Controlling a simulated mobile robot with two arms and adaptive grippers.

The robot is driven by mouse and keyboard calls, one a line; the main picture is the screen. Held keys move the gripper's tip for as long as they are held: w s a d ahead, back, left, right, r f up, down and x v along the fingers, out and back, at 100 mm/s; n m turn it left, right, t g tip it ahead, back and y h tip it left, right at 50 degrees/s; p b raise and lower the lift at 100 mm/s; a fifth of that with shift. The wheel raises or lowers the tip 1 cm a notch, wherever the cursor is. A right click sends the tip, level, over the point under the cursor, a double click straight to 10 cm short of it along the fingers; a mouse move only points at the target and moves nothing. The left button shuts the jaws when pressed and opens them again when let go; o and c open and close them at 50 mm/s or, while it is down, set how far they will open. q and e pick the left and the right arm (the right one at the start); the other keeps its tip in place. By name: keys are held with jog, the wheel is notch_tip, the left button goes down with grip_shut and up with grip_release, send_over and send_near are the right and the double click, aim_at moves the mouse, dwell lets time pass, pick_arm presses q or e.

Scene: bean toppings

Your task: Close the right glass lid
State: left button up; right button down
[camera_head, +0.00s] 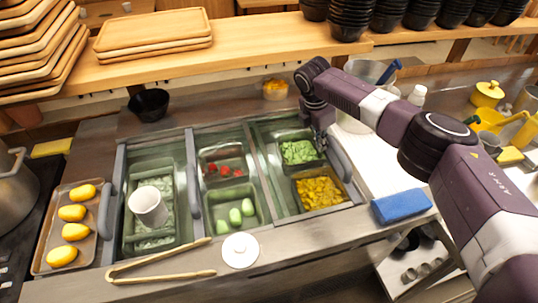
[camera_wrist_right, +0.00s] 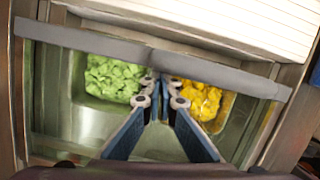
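The right glass lid's grey handle bar (camera_head: 340,158) runs along the right side of the right-hand well in the head view. The bar (camera_wrist_right: 90,40) also crosses the upper part of the right wrist view. The clear pane is hard to make out, so I cannot tell how far it covers the well. My right gripper (camera_head: 322,143) is just left of the bar, above the well. My left gripper is out of view.
Chopped greens (camera_head: 299,151) and yellow pieces (camera_head: 320,192) lie in the right well's trays. A blue sponge (camera_head: 401,206) lies to the right. Wooden tongs (camera_head: 165,273) and a white round lid (camera_head: 240,250) lie on the front counter. A shelf (camera_head: 260,46) spans the back.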

aim_at(334, 140)
jog(key=d, duration=0.2)
jog(key=w+d, duration=0.1)
jog(key=shift+d, duration=0.55)
jog(key=shift+r, duration=0.1)
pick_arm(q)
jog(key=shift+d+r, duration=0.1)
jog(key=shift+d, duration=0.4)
